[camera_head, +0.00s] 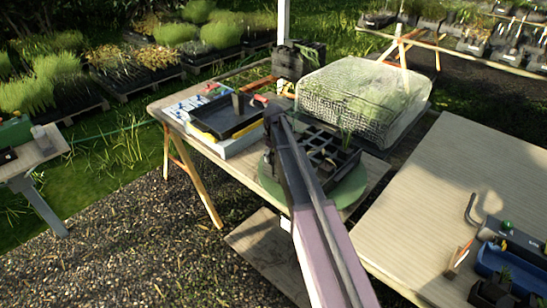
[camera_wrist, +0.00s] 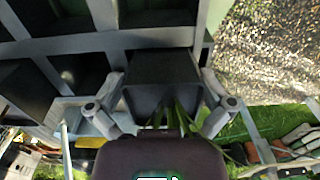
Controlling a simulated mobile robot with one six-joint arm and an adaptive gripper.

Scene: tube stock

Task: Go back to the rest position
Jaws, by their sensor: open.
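My gripper (camera_wrist: 165,104) is open in the wrist view, one finger on each side of a black square pot (camera_wrist: 160,72). Green leaves (camera_wrist: 178,118) show between the pot and the gripper body. Whether the fingers touch the pot cannot be told. The pot is in or just over a cell of a grey grid tray (camera_wrist: 150,38). The fingers are hidden there.
A black tray (camera_head: 228,120) on a white box is left of my arm. A clear-covered crate (camera_head: 362,95) and a dark pot (camera_head: 292,62) stand behind.

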